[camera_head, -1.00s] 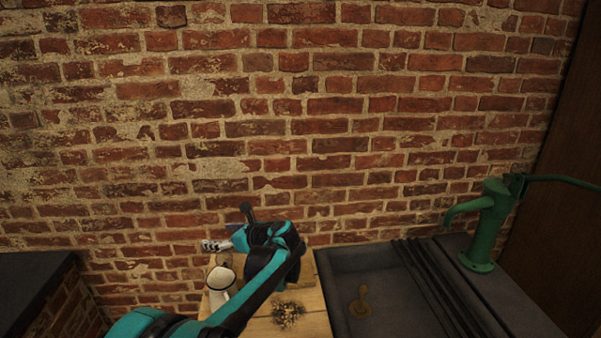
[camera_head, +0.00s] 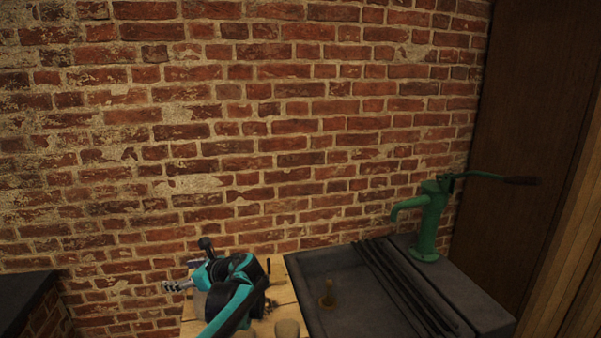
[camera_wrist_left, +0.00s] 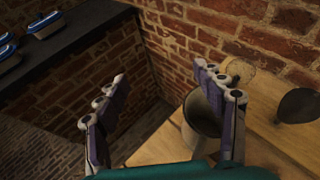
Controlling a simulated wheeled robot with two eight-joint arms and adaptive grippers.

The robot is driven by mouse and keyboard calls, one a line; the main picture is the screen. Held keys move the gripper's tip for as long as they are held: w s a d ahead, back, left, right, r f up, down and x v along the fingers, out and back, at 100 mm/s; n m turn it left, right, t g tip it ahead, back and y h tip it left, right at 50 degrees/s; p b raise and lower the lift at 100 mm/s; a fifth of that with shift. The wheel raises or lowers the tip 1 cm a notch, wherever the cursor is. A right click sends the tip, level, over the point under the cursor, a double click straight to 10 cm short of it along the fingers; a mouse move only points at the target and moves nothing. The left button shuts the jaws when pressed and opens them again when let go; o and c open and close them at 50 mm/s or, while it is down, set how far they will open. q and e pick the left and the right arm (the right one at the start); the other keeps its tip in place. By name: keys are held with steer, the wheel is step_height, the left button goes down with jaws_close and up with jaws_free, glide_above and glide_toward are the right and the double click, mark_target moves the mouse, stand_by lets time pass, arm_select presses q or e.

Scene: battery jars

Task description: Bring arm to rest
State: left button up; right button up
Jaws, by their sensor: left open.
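My left arm comes in from the bottom in the head view, bent over the wooden table. My left gripper (camera_head: 178,286) points left above the table's left side, with nothing between its fingers. In the left wrist view my left gripper (camera_wrist_left: 160,82) has its two fingers spread wide over empty space. A grey open vessel (camera_wrist_left: 201,116) stands on the wooden table (camera_wrist_left: 165,150), just beside and behind the right finger, which partly hides it. I cannot tell whether they touch. My right gripper is not in view.
A dark sink (camera_head: 345,318) with a green hand pump (camera_head: 428,220) lies right of the table. A dark counter (camera_wrist_left: 75,60) holds blue-topped containers (camera_wrist_left: 46,24). A glass jar (camera_wrist_left: 240,66) and a dark round object (camera_wrist_left: 298,106) are on the table. A brick wall (camera_head: 250,130) stands behind.

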arm_select(q)
steer(key=s+d+f+n+h, duration=0.3)
steer(key=s+n, duration=0.4)
steer(key=s, duration=0.3)
steer(key=s+d+f+n+t+h, duration=0.1)
steer(key=s+d+f+n+h, duration=0.3)
steer(key=s+n, duration=0.4)
steer(key=s+d+f+n+h, duration=0.3)
steer(key=s+d+n+h, duration=0.2)
steer(key=s, duration=0.8)
steer(key=d+n, duration=0.2)
steer(key=shift+d+f+n, duration=0.2)
steer(key=shift+n, duration=0.1)
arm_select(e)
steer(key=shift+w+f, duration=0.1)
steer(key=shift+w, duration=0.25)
